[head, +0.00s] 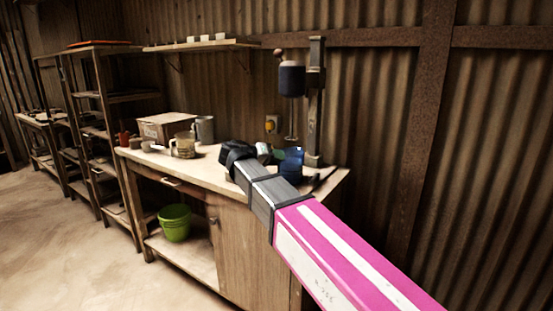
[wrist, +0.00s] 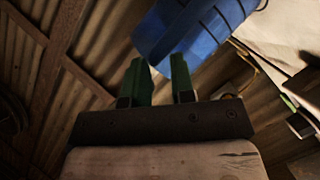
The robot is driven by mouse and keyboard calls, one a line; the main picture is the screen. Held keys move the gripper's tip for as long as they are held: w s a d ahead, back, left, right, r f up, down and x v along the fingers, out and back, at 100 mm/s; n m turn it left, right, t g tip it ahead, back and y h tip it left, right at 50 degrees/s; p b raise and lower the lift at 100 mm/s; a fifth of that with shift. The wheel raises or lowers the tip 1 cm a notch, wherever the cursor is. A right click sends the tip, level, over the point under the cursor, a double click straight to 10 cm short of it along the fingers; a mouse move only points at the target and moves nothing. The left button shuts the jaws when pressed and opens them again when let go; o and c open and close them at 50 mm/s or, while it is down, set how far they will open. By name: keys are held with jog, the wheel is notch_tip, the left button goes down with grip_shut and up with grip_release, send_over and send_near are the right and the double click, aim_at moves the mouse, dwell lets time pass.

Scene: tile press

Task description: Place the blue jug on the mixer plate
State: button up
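The blue jug (head: 291,166) is at the right end of the workbench, partly hidden by my arm. It looms large beyond my fingertips in the wrist view (wrist: 190,28), tilted in that picture. My gripper (wrist: 160,62) has green fingers a narrow gap apart, with a blue part of the jug between their tips; it looks shut on the jug. The mixer (head: 291,80) stands behind the jug on an upright post, its whisk hanging above the jug's place. The mixer plate is hidden. I cannot tell whether the jug touches anything below.
The workbench (head: 205,168) carries a wooden box (head: 166,126), a clear measuring jug (head: 184,145) and a grey metal mug (head: 205,129) to the left. A green bucket (head: 174,222) stands on the lower shelf. A corrugated wall (head: 490,150) closes the back and right.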

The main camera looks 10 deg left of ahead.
jog(key=shift+o, duration=1)
jog(key=v, duration=1.2)
